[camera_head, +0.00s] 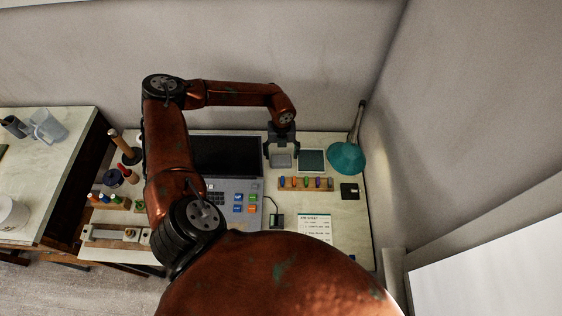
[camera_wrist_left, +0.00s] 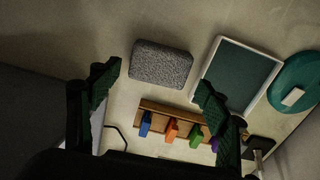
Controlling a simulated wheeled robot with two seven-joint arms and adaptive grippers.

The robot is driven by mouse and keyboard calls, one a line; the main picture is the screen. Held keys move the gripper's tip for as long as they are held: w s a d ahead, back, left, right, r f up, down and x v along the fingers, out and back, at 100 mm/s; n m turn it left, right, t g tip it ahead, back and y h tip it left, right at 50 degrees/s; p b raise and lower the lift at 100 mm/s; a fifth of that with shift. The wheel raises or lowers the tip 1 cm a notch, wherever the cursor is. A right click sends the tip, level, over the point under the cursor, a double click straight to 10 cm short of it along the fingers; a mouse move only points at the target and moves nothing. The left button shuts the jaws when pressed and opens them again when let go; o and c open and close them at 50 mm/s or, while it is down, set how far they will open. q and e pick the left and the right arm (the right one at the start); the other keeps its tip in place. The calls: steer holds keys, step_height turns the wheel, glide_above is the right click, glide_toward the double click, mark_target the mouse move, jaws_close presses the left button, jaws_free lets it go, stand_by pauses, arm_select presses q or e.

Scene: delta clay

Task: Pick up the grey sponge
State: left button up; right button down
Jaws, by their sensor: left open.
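The grey sponge (camera_head: 281,161) lies flat on the white table, just below my left gripper (camera_head: 281,150) in the head view. In the left wrist view it is a speckled grey block (camera_wrist_left: 160,65) with rounded corners, set between and beyond the two fingertips. My left gripper (camera_wrist_left: 155,90) is open and empty, its dark green fingers spread wider than the sponge. The fingers do not appear to touch it. My right gripper is not in view.
A framed green board (camera_head: 311,161) lies close to the right of the sponge. A wooden rack (camera_head: 305,188) with coloured pegs lies in front. A laptop-like device (camera_head: 228,158) stands to the left, and a teal lamp (camera_head: 346,158) stands at the right edge.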

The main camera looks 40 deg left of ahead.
mark_target(281, 159)
arm_select(q)
step_height(281, 159, down, 5)
steer(key=shift+w+a+r, duration=0.1)
steer(key=shift+c, duration=0.7)
steer(key=c, duration=0.8)
